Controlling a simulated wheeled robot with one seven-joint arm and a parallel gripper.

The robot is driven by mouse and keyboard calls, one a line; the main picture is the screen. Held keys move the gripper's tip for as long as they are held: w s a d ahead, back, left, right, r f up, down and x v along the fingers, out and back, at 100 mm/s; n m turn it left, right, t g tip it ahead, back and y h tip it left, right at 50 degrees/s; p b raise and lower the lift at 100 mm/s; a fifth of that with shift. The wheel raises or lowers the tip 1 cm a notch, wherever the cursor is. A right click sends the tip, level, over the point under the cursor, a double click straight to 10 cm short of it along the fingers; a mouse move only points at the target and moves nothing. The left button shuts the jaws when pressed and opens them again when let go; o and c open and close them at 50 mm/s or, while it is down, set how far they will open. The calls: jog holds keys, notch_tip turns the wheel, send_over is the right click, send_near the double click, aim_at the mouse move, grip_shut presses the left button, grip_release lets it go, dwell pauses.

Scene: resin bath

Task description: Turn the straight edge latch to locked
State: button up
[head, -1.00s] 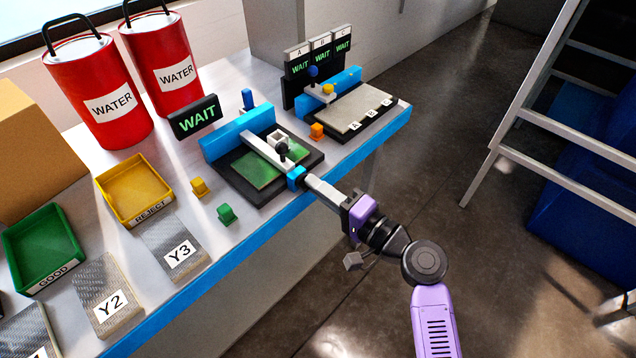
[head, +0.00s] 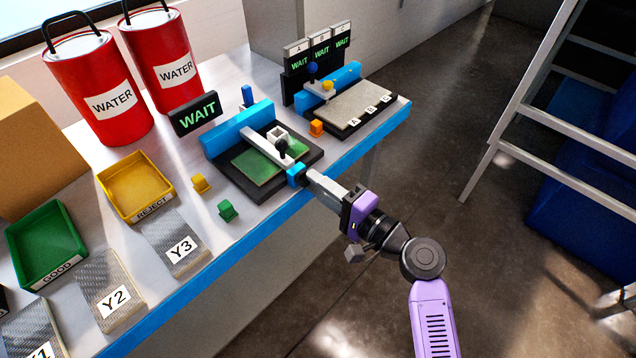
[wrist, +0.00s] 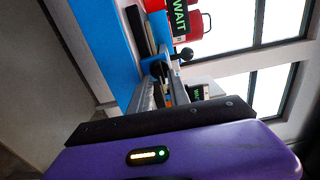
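The straight edge (head: 262,146) is a pale bar lying across a dark fixture with a green plate (head: 258,166) on it. A black ball knob (head: 282,147) stands near its front end, and a blue block (head: 296,175) is at that end. I cannot tell which part is the latch. My gripper (head: 312,180) reaches in from the right, its pale fingers at the blue block. In the wrist view my fingers (wrist: 160,92) stand apart, tips at a blue and black part; the ball knob (wrist: 183,54) is just beyond. Whether they grip it is unclear.
A WAIT sign (head: 197,113) stands behind the fixture. A second fixture (head: 352,107) with three WAIT displays is to the right. Green (head: 222,213) and yellow (head: 201,185) blocks, a yellow REJECT tray (head: 150,208) and Y-labelled panels lie left. Open floor is in front.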

jog(key=shift+o, duration=0.2)
jog(key=v, duration=0.7)
jog(key=shift+s+d, duration=0.25)
jog(key=shift+d, duration=0.05)
jog(key=shift+w, duration=0.1)
jog(key=w+d+t+h, duration=0.3)
jog(key=d, duration=0.1)
jog(key=s+d+f+n+t+h, duration=0.1)
jog(key=s+d+f+t+h, duration=0.2)
jog(key=s+d+h, duration=0.75)
jog(key=s+d+r+n+g+p, duration=0.1)
jog(key=s+r+n, duration=0.2)
jog(key=s, duration=1.1)
jog(key=s+d+r+n+g+p, duration=0.1)
jog(key=s+d+r+n, duration=0.1)
jog(key=s, duration=1.2)
jog(key=shift+s+d+r+n+h, duration=0.2)
jog(key=shift+r+n+h, duration=0.15)
jog(key=shift+r+n, duration=0.4)
